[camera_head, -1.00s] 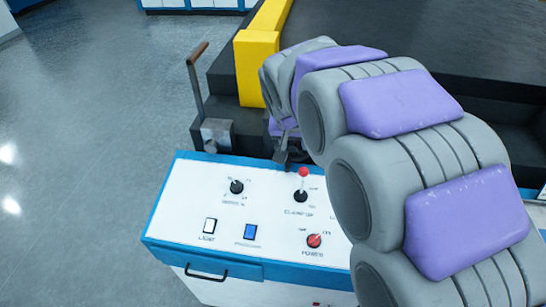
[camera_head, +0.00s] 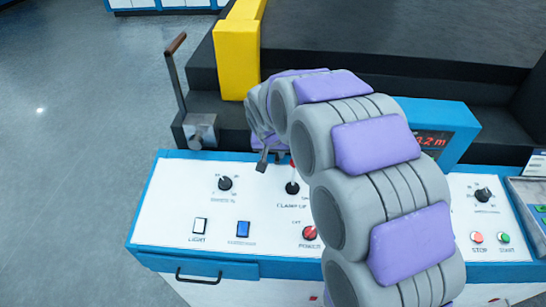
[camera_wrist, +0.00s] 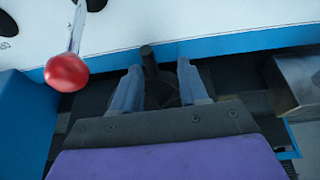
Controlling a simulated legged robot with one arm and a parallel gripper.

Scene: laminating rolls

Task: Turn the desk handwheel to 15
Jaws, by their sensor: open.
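In the wrist view a dark post with a round end (camera_wrist: 150,58) stands between my gripper's two fingers, with dark rounded parts below it. It looks like the handle of the handwheel, but the rim and any number scale are hidden. My gripper (camera_wrist: 152,78) is open, with one grey-blue finger on each side of the post. I cannot tell if either finger touches it. In the head view my gripper (camera_head: 265,148) is at the back edge of the white desk panel (camera_head: 180,212), and my arm hides much of that area.
A lever with a red ball (camera_wrist: 67,72) stands close to the left of my gripper in the wrist view. In the head view a brown-handled lever (camera_head: 176,78) and a yellow block (camera_head: 236,60) are behind the desk. A display (camera_head: 433,139) is partly hidden by my arm.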

